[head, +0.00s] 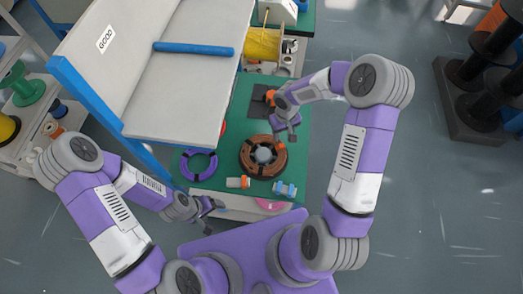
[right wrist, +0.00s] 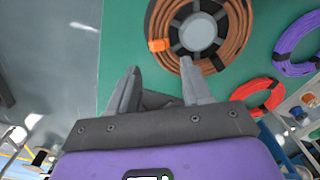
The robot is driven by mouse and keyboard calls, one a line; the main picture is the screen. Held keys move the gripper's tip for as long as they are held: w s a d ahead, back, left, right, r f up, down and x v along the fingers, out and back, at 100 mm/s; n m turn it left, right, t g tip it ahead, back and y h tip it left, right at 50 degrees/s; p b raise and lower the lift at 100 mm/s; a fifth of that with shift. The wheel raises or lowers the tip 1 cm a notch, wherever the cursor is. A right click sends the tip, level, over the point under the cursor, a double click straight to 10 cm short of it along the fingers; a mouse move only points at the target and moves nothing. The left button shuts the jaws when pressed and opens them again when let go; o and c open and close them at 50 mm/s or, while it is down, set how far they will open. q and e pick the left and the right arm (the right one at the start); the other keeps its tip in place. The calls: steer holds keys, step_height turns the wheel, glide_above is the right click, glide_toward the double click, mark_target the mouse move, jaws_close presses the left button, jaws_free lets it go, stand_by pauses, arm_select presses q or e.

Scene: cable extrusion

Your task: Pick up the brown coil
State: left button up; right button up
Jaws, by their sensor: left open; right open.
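The brown coil (head: 249,160) lies flat on the green table top (head: 232,170), around a grey round hub (head: 263,155). My right gripper (head: 289,133) is open and empty at the coil's upper right side in the head view. In the right wrist view its fingers (right wrist: 158,68) are apart, with one fingertip near the coil's edge. My left gripper (head: 211,206) is open and empty at the table's front edge, left of the coil.
A purple coil (head: 187,167) lies left of the brown coil, and a red coil (right wrist: 258,98) is partly hidden under a white panel (head: 185,85). The panel, marked GOOD, rises at the left. Small orange (head: 238,183) and blue (head: 285,190) parts lie at the table's front.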

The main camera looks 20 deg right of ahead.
steer(key=b, duration=0.3)
glide_above(281, 145)
step_height(281, 145, down, 4)
steer(key=shift+a+f, duration=0.15)
step_height(281, 145, down, 7)
steer(key=shift+f+b, duration=0.2)
steer(key=shift+b, duration=0.3)
jaws_close()
